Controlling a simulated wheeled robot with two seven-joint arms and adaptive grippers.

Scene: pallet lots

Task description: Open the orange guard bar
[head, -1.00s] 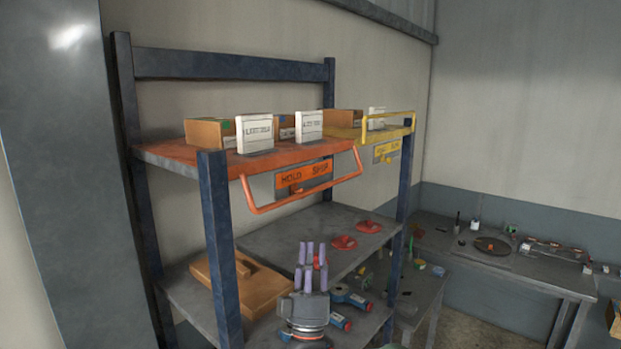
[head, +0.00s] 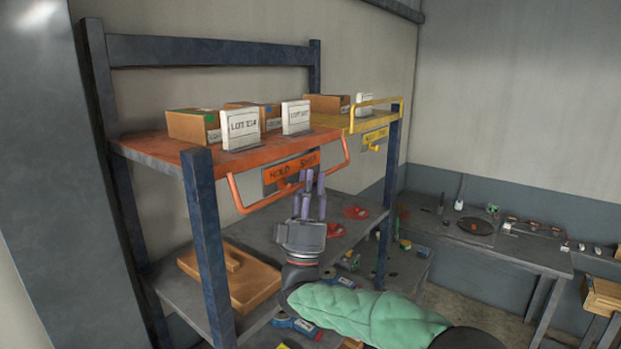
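The orange guard bar (head: 268,201) is a U-shaped tube at the front of the orange shelf (head: 165,147). It hangs down below the shelf's front edge, in front of an orange "HOLD" sign on a grey plate (head: 270,178). My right gripper (head: 312,183) points upward, with its purple fingers spread and nothing seen between them. Its fingertips overlap the right part of the bar and the plate's lower edge in the picture; I cannot tell whether they touch. My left gripper is out of view.
Boxes and white lot cards, one of them a card (head: 240,129), stand on the orange shelf. A yellow guard bar (head: 375,101) stands raised on the right. Blue rack posts (head: 207,240) flank the bay. A brown lid (head: 245,280) lies lower.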

